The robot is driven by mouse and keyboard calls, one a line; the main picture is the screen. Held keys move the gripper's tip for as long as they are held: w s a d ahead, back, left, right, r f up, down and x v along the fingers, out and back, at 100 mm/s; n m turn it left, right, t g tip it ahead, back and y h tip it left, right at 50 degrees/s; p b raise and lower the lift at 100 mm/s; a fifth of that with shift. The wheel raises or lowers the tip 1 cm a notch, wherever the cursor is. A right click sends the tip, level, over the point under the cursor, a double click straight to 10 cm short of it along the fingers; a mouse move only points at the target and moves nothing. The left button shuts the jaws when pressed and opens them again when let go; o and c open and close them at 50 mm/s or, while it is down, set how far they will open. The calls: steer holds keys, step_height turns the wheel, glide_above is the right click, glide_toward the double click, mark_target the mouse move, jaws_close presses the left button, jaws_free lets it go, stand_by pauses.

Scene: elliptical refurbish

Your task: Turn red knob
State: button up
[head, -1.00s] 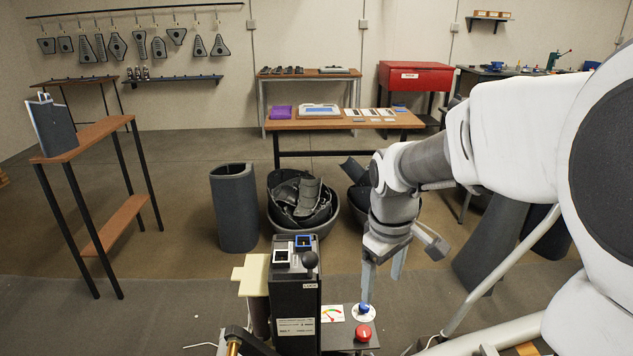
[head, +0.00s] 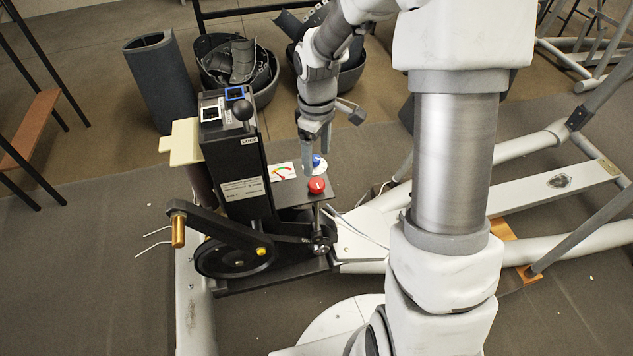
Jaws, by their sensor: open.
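The red knob (head: 317,185) is a round cap on the small dark panel (head: 292,192) beside the black machine. A blue knob (head: 317,161) on a white disc sits just behind it. My gripper (head: 315,142) points down above and behind the two knobs in the head view. Its fingers look apart with nothing between them. They appear closer to the blue knob than to the red knob. I cannot tell whether a fingertip touches the blue knob. The red knob is fully visible.
A black machine (head: 232,150) with a lever, a white label and a hand crank (head: 178,230) stands left of the panel. A coloured dial card (head: 283,172) lies beside the knobs. Bins of dark parts (head: 237,65) and a dark curved tube (head: 160,80) stand behind.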

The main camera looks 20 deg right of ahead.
mark_target(317, 182)
step_height(317, 182, down, 9)
steer(key=shift+r+b, duration=0.2)
steer(key=shift+b, duration=1)
jaws_close()
steer(key=shift+m, duration=0.3)
steer(key=m+p, duration=0.1)
steer(key=m, duration=0.3)
steer(key=shift+r+m, duration=0.1)
steer(key=shift+m, duration=0.2)
steer(key=m+p, duration=0.1)
steer(key=m, duration=0.3)
steer(key=shift+m, duration=0.3)
